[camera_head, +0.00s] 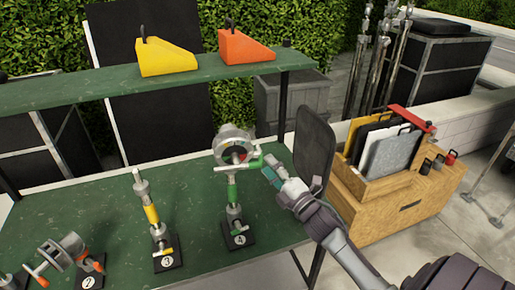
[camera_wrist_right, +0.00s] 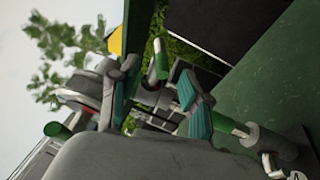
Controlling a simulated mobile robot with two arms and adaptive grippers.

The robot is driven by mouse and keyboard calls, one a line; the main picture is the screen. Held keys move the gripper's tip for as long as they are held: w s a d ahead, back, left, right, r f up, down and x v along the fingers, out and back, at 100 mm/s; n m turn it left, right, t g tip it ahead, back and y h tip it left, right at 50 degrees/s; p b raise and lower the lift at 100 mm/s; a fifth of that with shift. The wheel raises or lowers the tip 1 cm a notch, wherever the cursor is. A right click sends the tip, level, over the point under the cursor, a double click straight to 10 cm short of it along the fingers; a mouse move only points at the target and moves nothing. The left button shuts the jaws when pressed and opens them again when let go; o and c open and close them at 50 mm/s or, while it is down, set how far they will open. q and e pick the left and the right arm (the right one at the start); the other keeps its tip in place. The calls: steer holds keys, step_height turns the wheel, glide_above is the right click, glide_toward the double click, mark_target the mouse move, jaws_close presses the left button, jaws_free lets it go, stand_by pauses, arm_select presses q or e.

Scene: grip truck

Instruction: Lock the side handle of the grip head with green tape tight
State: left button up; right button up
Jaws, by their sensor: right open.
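The grip head with green tape (camera_head: 232,146) is a round grey metal clamp on top of the stand marked 4. A green-tipped handle (camera_head: 254,164) sticks out on its right side. Green tape (camera_head: 232,192) wraps the post below. My right gripper (camera_head: 269,174) is just right of the head, with its fingers toward the handle. In the right wrist view, the grip head (camera_wrist_right: 90,92) is at left and a green handle tip (camera_wrist_right: 160,58) stands above the teal finger pads. My right gripper (camera_wrist_right: 193,103) is open, with no handle clearly between the pads. My left gripper is out of view.
Stand 3 with yellow tape (camera_head: 152,215) and stand 2 with orange handles (camera_head: 62,254) are on the green table (camera_head: 110,212) to the left. A shelf (camera_head: 120,90) holds yellow and orange wedges. A wooden crate (camera_head: 400,212) stands at right, behind my right arm.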

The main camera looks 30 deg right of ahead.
mark_target(261, 155)
steer(key=p+x, duration=0.1)
steer(key=x, duration=0.4)
steer(key=shift+s+r, duration=0.1)
steer(key=shift+p+x, duration=0.45)
steer(key=shift+x, duration=0.3)
